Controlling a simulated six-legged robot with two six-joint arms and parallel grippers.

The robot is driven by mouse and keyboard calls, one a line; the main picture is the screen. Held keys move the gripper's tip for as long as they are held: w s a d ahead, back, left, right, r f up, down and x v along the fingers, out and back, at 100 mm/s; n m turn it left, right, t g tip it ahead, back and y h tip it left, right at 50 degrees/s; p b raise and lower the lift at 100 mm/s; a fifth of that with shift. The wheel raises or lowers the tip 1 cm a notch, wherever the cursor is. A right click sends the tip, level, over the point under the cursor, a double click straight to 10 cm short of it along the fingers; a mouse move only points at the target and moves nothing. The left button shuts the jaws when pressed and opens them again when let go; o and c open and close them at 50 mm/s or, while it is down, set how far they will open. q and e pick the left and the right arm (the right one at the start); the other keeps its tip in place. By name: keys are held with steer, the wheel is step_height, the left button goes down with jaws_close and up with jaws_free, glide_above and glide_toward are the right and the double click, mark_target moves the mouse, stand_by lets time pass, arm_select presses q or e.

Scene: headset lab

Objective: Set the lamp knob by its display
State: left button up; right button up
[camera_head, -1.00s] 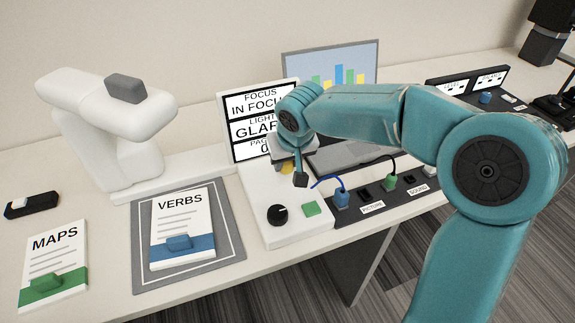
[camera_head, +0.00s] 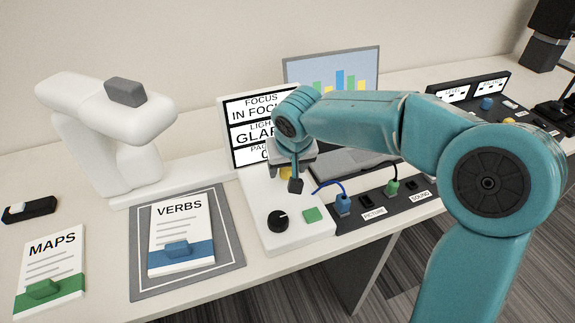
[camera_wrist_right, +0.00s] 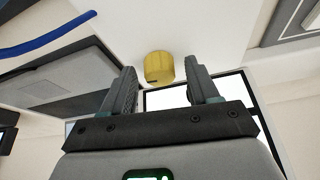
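A yellow knob (camera_head: 286,173) stands on the white control panel (camera_head: 295,238), partly hidden behind my right gripper; it shows whole in the right wrist view (camera_wrist_right: 159,67). A black knob (camera_head: 278,220) with a white mark sits nearer the panel's front. The display (camera_head: 232,140) reads "FOCUS IN FOCUS", then "LIGHT" with a word starting "GLAR", then a page line; its right side is hidden by my arm. My right gripper (camera_head: 292,182) is open above the panel. Its fingers (camera_wrist_right: 160,75) stand either side of the yellow knob in the wrist view; contact cannot be told. My left gripper is out of view.
A green button (camera_head: 312,214) sits beside the black knob. A dark socket strip (camera_head: 375,198) with blue and green plugs is to the right. A laptop (camera_head: 333,70) stands behind. A white lamp-like stand (camera_head: 110,130) and the VERBS booklet (camera_head: 181,230) on a grey mat are left.

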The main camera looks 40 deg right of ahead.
steer(key=p+v, duration=0.3)
steer(key=v, duration=1.3)
steer(key=shift+r+p, duration=0.15)
steer(key=shift+p, duration=0.15)
